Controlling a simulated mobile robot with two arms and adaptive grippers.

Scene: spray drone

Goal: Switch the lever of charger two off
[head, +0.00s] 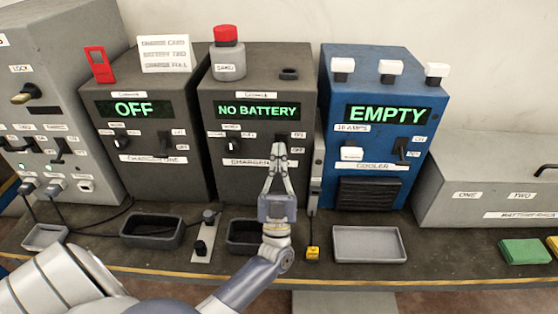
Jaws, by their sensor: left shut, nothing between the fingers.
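Charger two (262,180) is the dark grey box in the middle, and its green display (257,110) reads NO BATTERY. Its right-hand dark lever (281,139) sits between small ON and OFF labels and is partly hidden by my fingertips, so its exact tilt is hard to tell. My left gripper (279,148) is in front of the box's lower right face, pointing up, with its fingertips together just below or at the lever. I cannot tell whether they touch it. Nothing shows between the fingers. My right gripper is not in view.
Charger one (190,180), reading OFF, stands left, and the blue cooler (322,190), reading EMPTY, stands close on the right. Grey trays (402,255) and a small yellow object (312,253) lie on the bench in front. A red-topped canister (228,65) stands on charger two.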

